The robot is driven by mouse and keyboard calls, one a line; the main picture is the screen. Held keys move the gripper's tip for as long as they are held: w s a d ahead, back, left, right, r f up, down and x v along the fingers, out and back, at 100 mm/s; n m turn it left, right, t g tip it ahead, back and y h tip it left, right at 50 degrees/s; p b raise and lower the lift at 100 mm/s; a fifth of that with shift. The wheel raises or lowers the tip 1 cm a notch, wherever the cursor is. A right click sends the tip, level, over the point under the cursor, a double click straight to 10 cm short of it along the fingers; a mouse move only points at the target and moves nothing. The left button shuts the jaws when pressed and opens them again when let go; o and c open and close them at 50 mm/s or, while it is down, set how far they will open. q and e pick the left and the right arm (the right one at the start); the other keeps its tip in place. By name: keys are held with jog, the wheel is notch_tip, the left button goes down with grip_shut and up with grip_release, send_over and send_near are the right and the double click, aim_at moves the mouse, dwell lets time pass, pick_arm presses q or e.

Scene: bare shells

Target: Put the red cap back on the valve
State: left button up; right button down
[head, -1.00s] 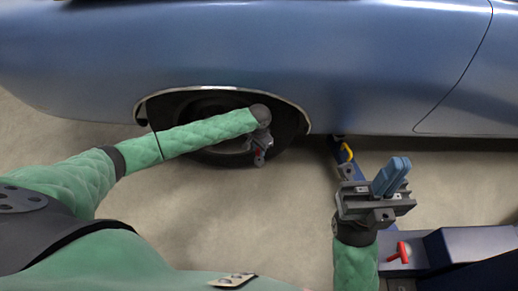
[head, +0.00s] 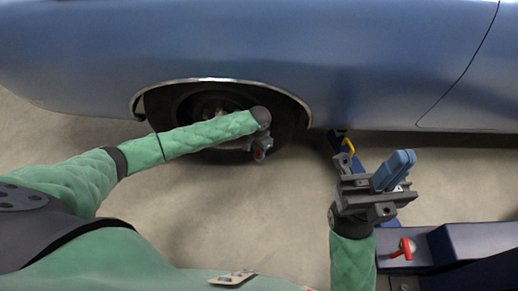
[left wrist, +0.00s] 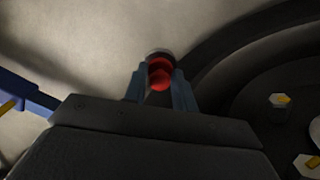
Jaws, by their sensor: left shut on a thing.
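My left gripper (head: 259,153) is in front of the car wheel, partly behind my own forearm in the head view. In the left wrist view its two blue-grey fingers (left wrist: 160,88) are shut on the red cap (left wrist: 159,74), which sits at their tips. A pale round edge shows just beyond the cap; I cannot tell what it belongs to. The red cap is a small red spot in the head view (head: 257,155). I cannot make out the valve in either view. My right gripper (head: 396,168) is at the right, its blue fingers together and empty.
The blue car body (head: 300,60) spans the top of the head view, with the dark wheel (head: 215,105) in its arch. A blue jack with a yellow part (head: 348,146) stands right of the wheel. A red handle (head: 403,249) is at lower right. The floor between is clear.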

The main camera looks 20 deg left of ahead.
pick_arm(q)
jog(key=p, duration=0.3)
jog(key=shift+r, duration=0.15)
dwell(2.4)
jog(key=shift+f+p, duration=0.2)
jog(key=shift+p, duration=0.5)
dwell(1.0)
jog(key=shift+p, duration=0.65)
dwell(0.6)
dwell(0.4)
jog(key=o, duration=1.5)
jog(key=shift+r, duration=0.1)
jog(key=shift+r+p, duration=3.45)
jog(key=shift+p, duration=0.75)
